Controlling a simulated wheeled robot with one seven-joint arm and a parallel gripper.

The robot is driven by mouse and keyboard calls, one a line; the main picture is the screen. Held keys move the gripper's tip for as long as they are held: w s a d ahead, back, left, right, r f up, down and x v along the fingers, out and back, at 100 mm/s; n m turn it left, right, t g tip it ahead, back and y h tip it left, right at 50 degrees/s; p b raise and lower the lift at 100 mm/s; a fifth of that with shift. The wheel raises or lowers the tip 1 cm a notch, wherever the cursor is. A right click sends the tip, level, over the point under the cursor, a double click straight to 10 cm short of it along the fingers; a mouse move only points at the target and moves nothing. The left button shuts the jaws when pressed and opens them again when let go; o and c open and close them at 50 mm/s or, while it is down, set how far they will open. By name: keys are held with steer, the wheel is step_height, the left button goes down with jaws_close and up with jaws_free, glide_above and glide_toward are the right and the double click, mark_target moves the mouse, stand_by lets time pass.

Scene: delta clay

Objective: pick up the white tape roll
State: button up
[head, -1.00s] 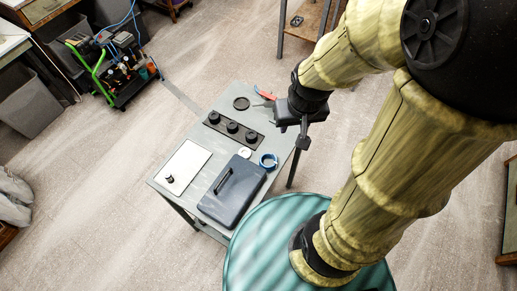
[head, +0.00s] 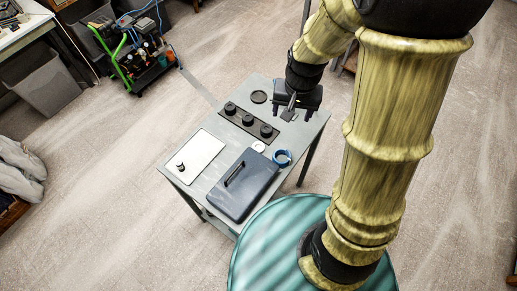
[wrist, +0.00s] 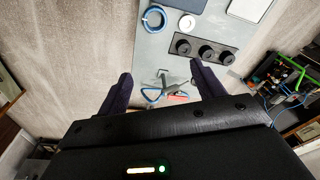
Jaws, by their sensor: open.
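The white tape roll (head: 259,147) is a small white disc lying on the grey table (head: 205,123), between the black knob strip and the blue tape roll. It also shows in the wrist view (wrist: 187,21) near the top. My gripper (head: 290,114) is open and empty above the table's far right part, beyond the white roll. In the wrist view my gripper (wrist: 161,73) has its fingers spread above pliers-like tools (wrist: 166,86), with the white roll well beyond the fingertips. My gripper hides part of these tools in the head view.
The blue tape roll (head: 282,158) lies close beside the white one. A dark blue lidded box (head: 243,185), a black strip with three knobs (head: 249,121), a white plate (head: 200,152) and a black disc (head: 259,97) share the table. A green-handled cart (head: 143,70) stands apart.

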steer(key=w+a+f+m+g+b, duration=0.1)
steer(key=w+a+f+m, duration=0.1)
steer(key=w+a+f, duration=0.3)
steer(key=a+f, duration=0.3)
steer(key=shift+w+a+f+b, duration=0.15)
steer(key=shift+w+f+b, duration=0.1)
steer(key=shift+f+b, duration=0.1)
steer(key=shift+f, duration=0.1)
steer(key=p, duration=0.2)
glide_above(258, 147)
steer(key=f, duration=1.2)
steer(key=shift+w+d, duration=0.2)
steer(key=shift+d, duration=0.1)
steer(key=shift+f, duration=0.1)
steer(key=shift+s+a+f+p, duration=0.15)
steer(key=shift+f+p, duration=0.4)
steer(key=shift+f, duration=0.75)
steer(key=shift+w+a+f+p, duration=0.1)
steer(key=shift+f+p, duration=0.4)
steer(key=shift+f, duration=0.75)
steer(key=c, duration=1.1)
